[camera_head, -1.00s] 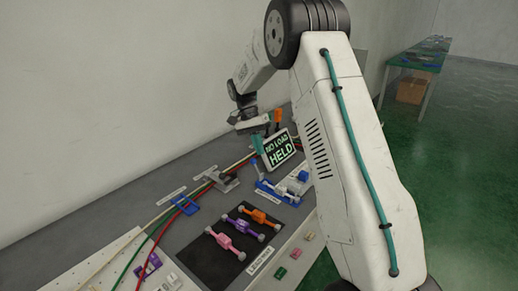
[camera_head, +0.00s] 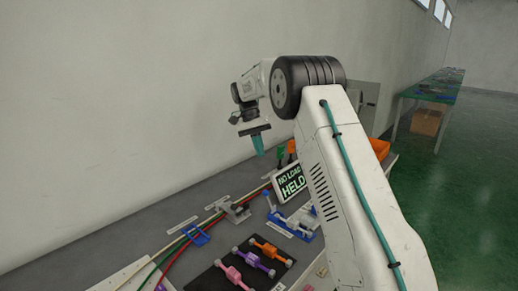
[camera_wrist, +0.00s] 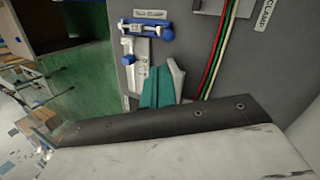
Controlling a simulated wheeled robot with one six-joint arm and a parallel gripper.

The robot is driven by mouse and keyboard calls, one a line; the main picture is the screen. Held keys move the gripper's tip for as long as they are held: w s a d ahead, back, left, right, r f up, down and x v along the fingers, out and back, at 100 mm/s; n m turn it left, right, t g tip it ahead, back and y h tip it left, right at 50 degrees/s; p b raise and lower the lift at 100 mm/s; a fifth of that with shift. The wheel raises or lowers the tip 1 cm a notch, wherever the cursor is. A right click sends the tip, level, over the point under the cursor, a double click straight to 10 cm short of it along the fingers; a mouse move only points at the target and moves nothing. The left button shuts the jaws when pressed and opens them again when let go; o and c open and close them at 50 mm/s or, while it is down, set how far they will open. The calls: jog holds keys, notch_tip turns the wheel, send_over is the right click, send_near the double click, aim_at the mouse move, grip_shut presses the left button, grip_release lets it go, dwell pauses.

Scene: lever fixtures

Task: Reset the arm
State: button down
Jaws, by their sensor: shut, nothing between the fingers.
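My arm is raised in the head view, with its elbow high. My gripper (camera_head: 259,152) points down above the bench, in front of the pale wall. Its teal fingers are together and hold nothing. In the wrist view the teal fingertips (camera_wrist: 158,90) show over the grey bench top, beside a blue and white fixture (camera_wrist: 147,30). The fingers look clear of the bench and its fixtures.
A black mat (camera_head: 225,275) carries orange, purple and pink handled parts. A blue-based fixture (camera_head: 290,222) and a grey metal clamp (camera_head: 236,212) stand near the cables (camera_head: 185,243). A green table (camera_head: 432,92) is far right. The air around the gripper is free.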

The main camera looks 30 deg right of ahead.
jog(key=shift+w+r, duration=0.15)
jog(key=shift+w, duration=0.05)
dwell(0.5)
jog(key=s+a+r+n+t, duration=0.1)
jog(key=s+a+n+t, duration=0.1)
jog(key=s, duration=1.3)
jog(key=s+a+r+n+t, duration=0.2)
jog(key=s+a+n, duration=0.3)
jog(key=s, duration=1.1)
jog(key=s+a+r+n+t, duration=0.2)
jog(key=s+a+n, duration=0.2)
jog(key=s, duration=1.1)
jog(key=a, duration=0.2)
jog(key=shift+s+a+r+y, duration=0.2)
jog(key=shift+a+r+y, duration=0.05)
jog(key=shift+a+y, duration=0.15)
